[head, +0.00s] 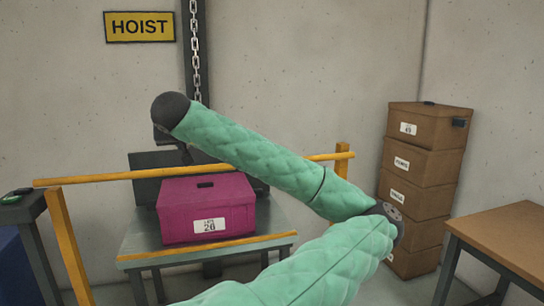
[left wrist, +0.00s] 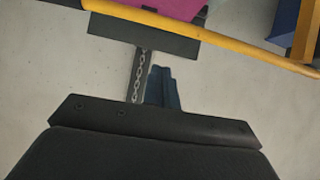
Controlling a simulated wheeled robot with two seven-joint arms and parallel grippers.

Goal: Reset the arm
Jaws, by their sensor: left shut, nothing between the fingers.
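My left arm, in padded green, crosses the middle of the head view and bends back to the left. Its dark wrist end (head: 171,110) is in front of the wall, above a magenta box (head: 185,208) labelled 20. The left gripper is mostly hidden behind the wrist there. In the left wrist view the gripper's dark-blue fingers (left wrist: 164,90) are together and hold nothing. The magenta box (left wrist: 165,8) shows at the top edge of that view, apart from the fingers. My right gripper is not in view.
A hanging chain (head: 195,60) runs down the wall beside the HOIST sign (head: 140,27). A yellow rail (head: 95,177) crosses in front of the box's table (head: 140,243). Stacked brown cartons (head: 420,165) and a wooden table (head: 505,235) stand at right.

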